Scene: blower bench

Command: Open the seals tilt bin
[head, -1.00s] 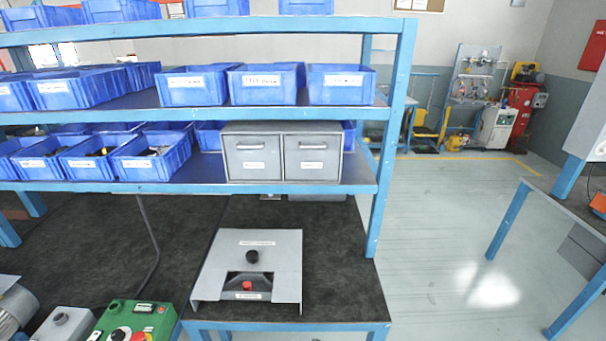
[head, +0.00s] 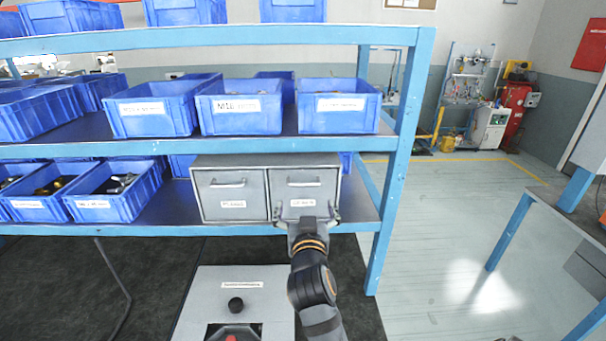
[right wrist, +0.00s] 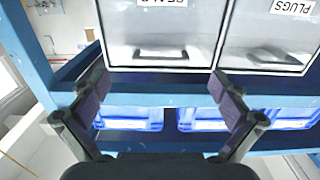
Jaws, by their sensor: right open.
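The seals tilt bin (head: 305,184) is the right one of two grey bin fronts in a grey cabinet on the lower shelf. Its front looks closed, with a pale handle (head: 303,184) above a white label. In the right wrist view the picture is upside down, and the seals bin (right wrist: 205,35) is at the left with its handle (right wrist: 160,52) ahead of the fingers. My right gripper (head: 308,218) is open and empty in front of the lower part of this bin. In the right wrist view its fingers (right wrist: 160,90) are spread wide, apart from the handle. My left gripper is out of view.
The plugs bin (head: 232,195) sits directly left of the seals bin. The blue shelf post (head: 390,190) stands close on the right. Blue bins (head: 115,190) fill the shelf at left, and more stand on the shelf above.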

